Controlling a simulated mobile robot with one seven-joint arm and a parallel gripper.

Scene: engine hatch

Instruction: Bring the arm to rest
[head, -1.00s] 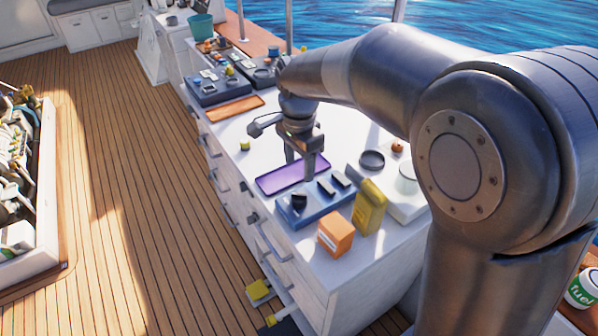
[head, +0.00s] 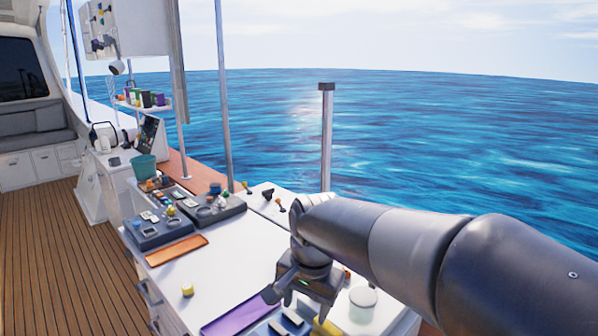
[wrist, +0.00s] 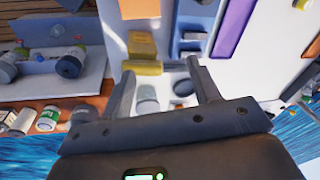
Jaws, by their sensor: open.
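My gripper (wrist: 160,68) is open in the wrist view, with its two fingers spread and nothing held between them. In the head view my gripper (head: 318,292) hangs above the white counter (head: 228,268), near the counter's lower part in the picture. The yellow container (wrist: 146,67) shows beyond the gap between the fingers in the wrist view.
A purple tray (head: 232,316) and an orange tray (head: 176,250) lie on the counter, with a small yellow item (head: 187,290) between them. Grey-blue organisers (head: 158,232) stand farther back. A metal post (head: 326,140) rises at the counter's sea side.

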